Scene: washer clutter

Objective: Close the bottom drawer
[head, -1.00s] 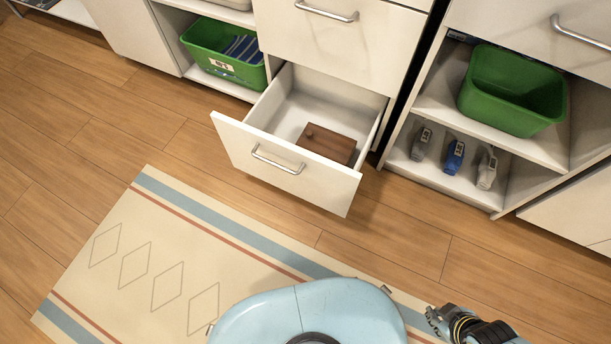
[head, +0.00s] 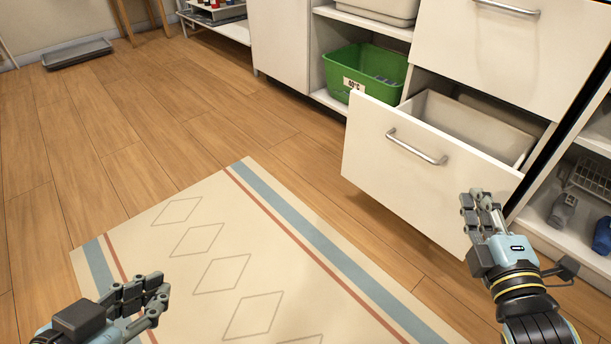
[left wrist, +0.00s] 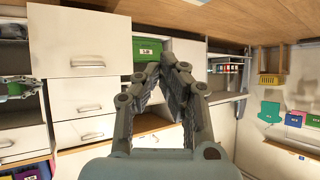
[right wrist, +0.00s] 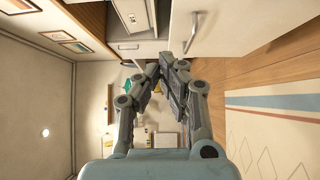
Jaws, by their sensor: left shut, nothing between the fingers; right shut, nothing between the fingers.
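The bottom drawer (head: 405,165) is pulled out from its white cabinet, with a plain white front and a silver bar handle (head: 417,147). Its pale inside shows above the front, but most of its floor is hidden. My right gripper (head: 477,205) is shut and empty. In the head view it overlaps the lower right end of the drawer front; I cannot tell whether it touches. My left gripper (head: 160,293) is shut and empty over the rug, well left of the drawer.
A green bin (head: 350,78) sits on a shelf left of the drawer. Grey and blue bottles (head: 562,210) stand on an open shelf at the right. A patterned rug (head: 225,235) lies in front.

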